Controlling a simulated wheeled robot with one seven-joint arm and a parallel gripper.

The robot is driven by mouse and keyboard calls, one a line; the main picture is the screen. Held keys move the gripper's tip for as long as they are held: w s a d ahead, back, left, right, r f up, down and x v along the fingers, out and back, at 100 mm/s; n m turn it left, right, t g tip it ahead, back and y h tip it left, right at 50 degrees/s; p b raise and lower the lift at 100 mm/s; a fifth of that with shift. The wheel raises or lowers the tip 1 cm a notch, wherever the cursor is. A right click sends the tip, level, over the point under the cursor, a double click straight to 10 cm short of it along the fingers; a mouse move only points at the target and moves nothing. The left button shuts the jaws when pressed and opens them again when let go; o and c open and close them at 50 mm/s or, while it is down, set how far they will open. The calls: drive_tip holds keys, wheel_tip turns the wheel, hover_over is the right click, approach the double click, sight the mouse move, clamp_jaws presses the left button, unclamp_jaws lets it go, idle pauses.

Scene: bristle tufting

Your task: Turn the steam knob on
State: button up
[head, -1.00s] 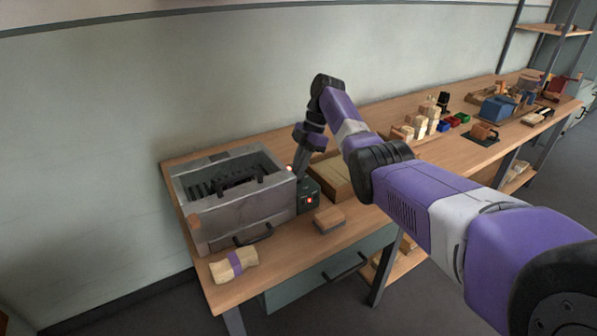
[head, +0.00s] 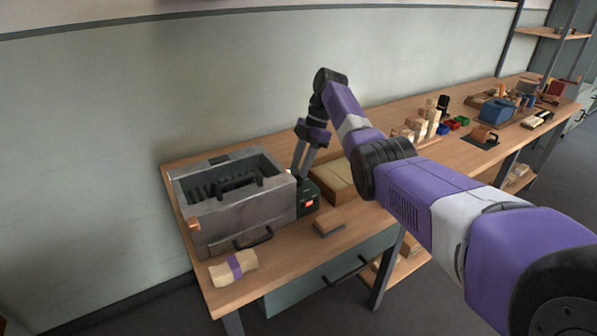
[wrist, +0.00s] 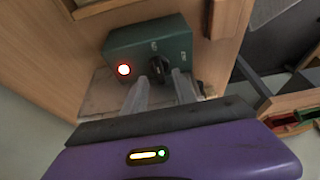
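The steam knob (wrist: 158,69) is a small black dial on the dark green control box (wrist: 178,38) in the wrist view. Two pale labels lie beside it, too small to read surely. In the head view my gripper (head: 303,172) points down at the control box (head: 308,196), and the knob is not clearly visible there.
The grey metal steam box (head: 235,212) stands left of the control box. A banded pale bundle (head: 234,268), a wooden block (head: 328,228) and a wooden tray (head: 347,189) are nearby on the bench. Blocks and tools stand farther right.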

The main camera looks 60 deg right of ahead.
drive_tip(key=shift+v, duration=2.7)
